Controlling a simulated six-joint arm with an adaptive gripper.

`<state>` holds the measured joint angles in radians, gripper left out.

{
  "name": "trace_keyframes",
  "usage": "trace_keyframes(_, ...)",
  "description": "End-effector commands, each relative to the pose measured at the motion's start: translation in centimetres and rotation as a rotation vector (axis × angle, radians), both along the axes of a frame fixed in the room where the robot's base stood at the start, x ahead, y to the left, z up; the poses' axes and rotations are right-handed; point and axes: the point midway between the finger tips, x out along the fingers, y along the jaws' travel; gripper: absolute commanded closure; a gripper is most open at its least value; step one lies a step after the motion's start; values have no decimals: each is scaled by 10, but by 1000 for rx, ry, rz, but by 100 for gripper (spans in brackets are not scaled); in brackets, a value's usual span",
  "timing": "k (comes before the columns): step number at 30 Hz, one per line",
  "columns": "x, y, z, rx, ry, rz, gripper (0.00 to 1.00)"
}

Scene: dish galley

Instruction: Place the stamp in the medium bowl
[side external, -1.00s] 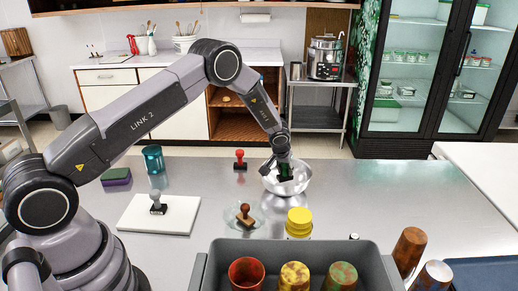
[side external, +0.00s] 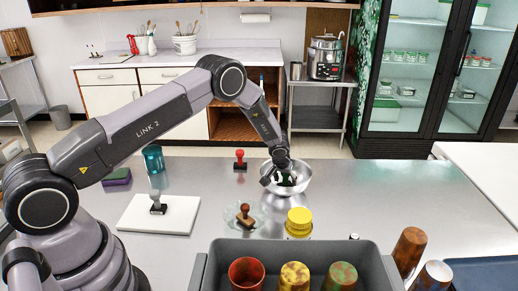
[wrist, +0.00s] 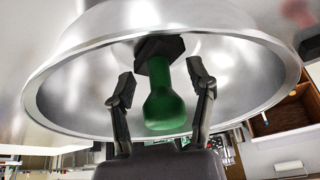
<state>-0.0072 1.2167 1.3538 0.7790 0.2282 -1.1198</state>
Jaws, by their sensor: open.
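A green stamp (wrist: 165,98) with a dark base is inside a shiny metal bowl (side external: 303,175), with its base against the bowl's inner surface in the wrist view. My gripper (side external: 280,180) is over and partly in the bowl. In the wrist view its two fingers stand apart on either side of the green handle, with gaps showing. In the side view the stamp is mostly hidden by my gripper. Other stamps stand outside: a red one (side external: 240,159), a grey-handled one (side external: 157,203) on a white board (side external: 180,213), and a brown one (side external: 245,214) on a clear dish.
A grey bin (side external: 225,255) with several coloured cups stands in front. A yellow-lidded jar (side external: 299,220) is between it and the bowl. The counter right of the bowl is clear.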

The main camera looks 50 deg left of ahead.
Motion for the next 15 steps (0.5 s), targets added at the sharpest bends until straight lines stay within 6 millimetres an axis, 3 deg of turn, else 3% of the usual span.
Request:
trace_keyframes(8,-1,-1,8,0,-1,0,46)
trace_keyframes(15,-19,-9,51,0,-3,-2,46)
